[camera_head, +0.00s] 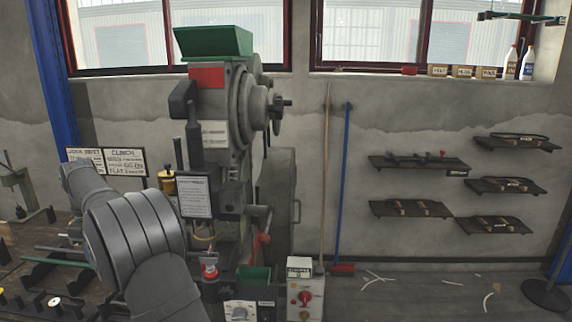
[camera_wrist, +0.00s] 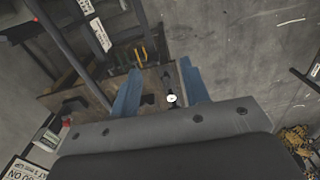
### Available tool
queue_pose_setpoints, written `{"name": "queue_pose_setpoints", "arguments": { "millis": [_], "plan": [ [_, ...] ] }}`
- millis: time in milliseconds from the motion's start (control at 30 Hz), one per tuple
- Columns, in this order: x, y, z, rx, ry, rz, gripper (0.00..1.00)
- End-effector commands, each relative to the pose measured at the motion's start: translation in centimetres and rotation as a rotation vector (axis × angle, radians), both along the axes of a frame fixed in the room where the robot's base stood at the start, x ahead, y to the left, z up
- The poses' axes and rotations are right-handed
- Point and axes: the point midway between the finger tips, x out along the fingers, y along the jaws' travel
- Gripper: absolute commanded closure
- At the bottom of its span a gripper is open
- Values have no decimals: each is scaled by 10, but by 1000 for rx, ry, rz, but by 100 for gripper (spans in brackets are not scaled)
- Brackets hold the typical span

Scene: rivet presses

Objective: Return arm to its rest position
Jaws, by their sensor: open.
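My gripper (camera_wrist: 160,88) shows in the wrist view as two blue fingers spread well apart. Nothing is held between them. Behind the gap, farther off, are part of a wooden bench (camera_wrist: 62,100) and a small dark item with a white round top (camera_wrist: 172,99). In the head view my grey arm rises at the lower left, in front of the bench (camera_head: 30,232) and left of the rivet press (camera_head: 222,120). My fingers cannot be made out there; arm links hide that area.
The press has a green hopper (camera_head: 213,42) on top. A control box with a red knob (camera_head: 304,298) stands at its right foot. A broom with a blue handle (camera_head: 345,185) leans on the wall. Wall shelves (camera_head: 410,208) hang at right. The floor at right is mostly clear.

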Motion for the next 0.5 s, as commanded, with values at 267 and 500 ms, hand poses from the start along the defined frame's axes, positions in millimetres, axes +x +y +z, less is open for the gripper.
{"name": "queue_pose_setpoints", "arguments": {
  "millis": [267, 500],
  "plan": [
    [-21, -11, -26, -3, -8, 5, 58],
    [-31, -18, -40, -3, -13, 6, 58]
  ]
}}
